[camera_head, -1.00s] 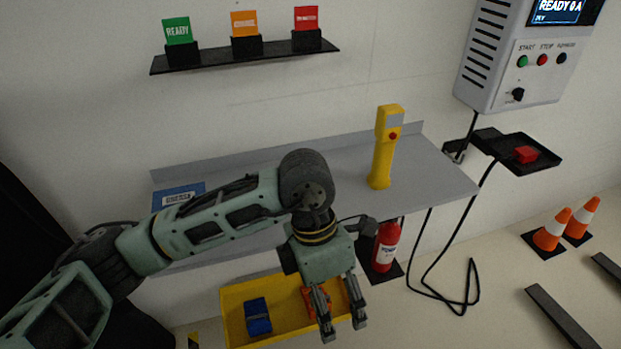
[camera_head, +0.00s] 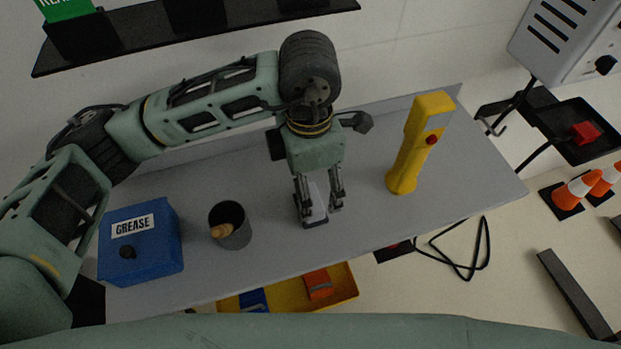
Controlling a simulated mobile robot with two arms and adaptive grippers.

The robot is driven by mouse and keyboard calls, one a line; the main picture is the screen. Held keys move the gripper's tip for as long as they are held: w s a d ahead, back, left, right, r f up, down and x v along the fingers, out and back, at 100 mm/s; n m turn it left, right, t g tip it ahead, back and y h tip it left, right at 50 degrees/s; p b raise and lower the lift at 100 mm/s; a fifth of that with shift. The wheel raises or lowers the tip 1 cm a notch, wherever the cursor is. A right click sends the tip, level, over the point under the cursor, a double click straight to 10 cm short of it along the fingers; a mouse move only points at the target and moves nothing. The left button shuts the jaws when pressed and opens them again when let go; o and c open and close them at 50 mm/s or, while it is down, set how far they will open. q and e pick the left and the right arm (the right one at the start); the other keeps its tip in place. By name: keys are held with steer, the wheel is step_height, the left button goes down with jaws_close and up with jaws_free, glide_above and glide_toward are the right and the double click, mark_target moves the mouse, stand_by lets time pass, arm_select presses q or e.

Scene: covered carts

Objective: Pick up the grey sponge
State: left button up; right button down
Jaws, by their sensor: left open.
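A small light-grey block with a dark lower edge, which looks like the grey sponge (camera_head: 317,208), lies on the grey shelf (camera_head: 370,215) near its middle. My left gripper (camera_head: 320,209) points down over it, with its fingers apart on either side of the block. The fingers partly hide it, and I cannot tell whether they touch it. My right gripper is not in view.
On the shelf stand a blue GREASE box (camera_head: 155,258), a dark cup (camera_head: 238,236) with a wooden-looking handle in it, and a yellow handheld device (camera_head: 413,150). A yellow tray (camera_head: 345,282) with blue and orange items sits below the front edge.

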mark_target(311, 198)
arm_select(q)
steer(key=shift+s+f+p, duration=0.15)
steer(key=shift+f+p, duration=0.15)
steer(key=shift+f, duration=0.35)
steer(key=shift+s+f+p, duration=0.15)
steer(key=shift+f+p, duration=0.1)
steer(key=shift+f, duration=0.35)
steer(key=shift+w+f+p, duration=0.15)
steer(key=shift+f+p, duration=0.25)
steer(key=shift+f, duration=0.2)
steer(key=shift+w+f+p, duration=0.15)
steer(key=shift+f+p, duration=0.25)
steer(key=shift+f, duration=0.15)
steer(key=shift+w+d+f, duration=0.1)
steer(key=shift+w+f, duration=0.1)
steer(key=shift+f, duration=1.15)
steer(key=c, duration=1.4)
steer(key=shift+r, duration=0.1)
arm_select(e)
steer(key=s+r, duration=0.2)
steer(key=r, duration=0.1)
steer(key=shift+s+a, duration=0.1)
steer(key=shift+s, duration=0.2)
arm_select(q)
steer(key=shift+r, duration=0.1)
